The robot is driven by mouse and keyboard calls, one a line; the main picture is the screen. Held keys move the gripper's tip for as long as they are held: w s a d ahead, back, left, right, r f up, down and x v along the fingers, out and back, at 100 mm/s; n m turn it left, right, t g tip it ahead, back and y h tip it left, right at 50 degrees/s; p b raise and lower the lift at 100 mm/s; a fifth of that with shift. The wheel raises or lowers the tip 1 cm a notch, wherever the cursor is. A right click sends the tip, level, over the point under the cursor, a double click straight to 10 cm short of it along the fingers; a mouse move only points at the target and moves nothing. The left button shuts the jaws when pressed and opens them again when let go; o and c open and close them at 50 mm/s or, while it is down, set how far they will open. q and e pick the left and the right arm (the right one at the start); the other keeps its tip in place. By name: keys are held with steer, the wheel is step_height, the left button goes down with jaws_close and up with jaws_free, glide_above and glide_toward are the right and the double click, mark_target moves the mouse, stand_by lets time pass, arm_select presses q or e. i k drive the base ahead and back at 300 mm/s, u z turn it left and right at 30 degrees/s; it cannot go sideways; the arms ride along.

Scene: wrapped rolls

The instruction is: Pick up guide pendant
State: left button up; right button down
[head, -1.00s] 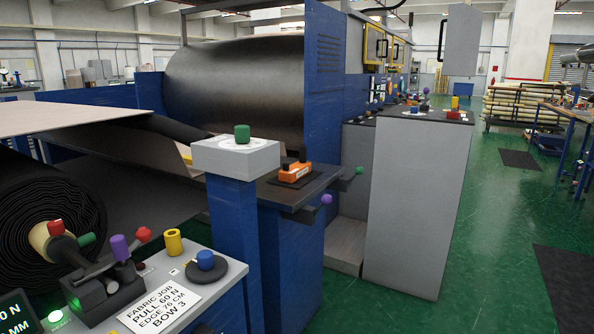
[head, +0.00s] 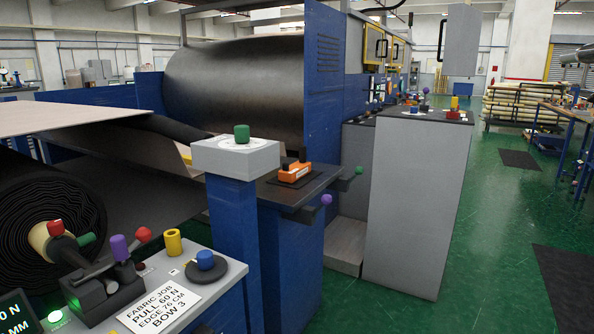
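An orange hand-held device (head: 295,171) with a dark knob on top looks like the guide pendant. It lies on a black pad (head: 284,180) on a dark shelf (head: 318,184), mid-picture in the head view. Neither of my grippers shows in this view, and nothing is seen touching the orange device.
A grey box with a green knob (head: 242,134) on a blue post (head: 236,215) stands left of the shelf. A control panel with knobs and a job card (head: 158,303) is at lower left. A grey cabinet (head: 415,195) stands right. Green floor (head: 490,240) is open farther right.

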mark_target(299, 168)
steer(key=z, duration=0.5)
steer(key=k, duration=0.6)
steer(key=z, duration=0.8)
steer(key=i, duration=2.2)
steer(key=u, duration=0.5)
steer(key=i, duration=1.8)
steer(key=u, duration=2)
steer(key=i, duration=0.85)
steer(key=u, duration=0.75)
steer(key=k, duration=0.4)
steer(key=u, duration=0.05)
steer(key=i, duration=0.4)
